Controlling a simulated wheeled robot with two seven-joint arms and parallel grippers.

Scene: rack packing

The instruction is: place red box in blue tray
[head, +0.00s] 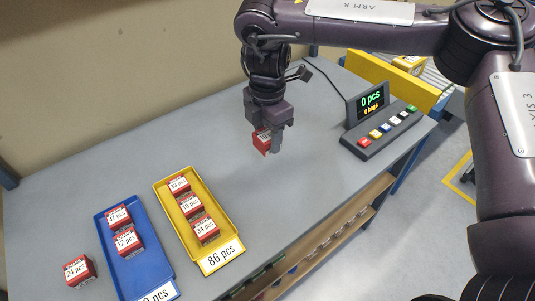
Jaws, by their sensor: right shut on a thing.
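My right gripper (268,138) is shut on a red box (261,141) and holds it above the grey table, right of the yellow tray. The blue tray (148,268) lies at the left with two red boxes in its far part, marked 47 pcs (118,218) and 12 pcs (129,243). Its near part is bare. Another red box marked 24 pcs (79,270) stands on the table left of the blue tray. The held box's label is not readable. My left gripper is not in view.
The yellow tray (223,236), labelled 86 pcs, holds three red boxes in a row. A display (371,101) reading 0 pcs and a panel with coloured buttons (381,130) stand at the right end of the table. The table's middle is clear.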

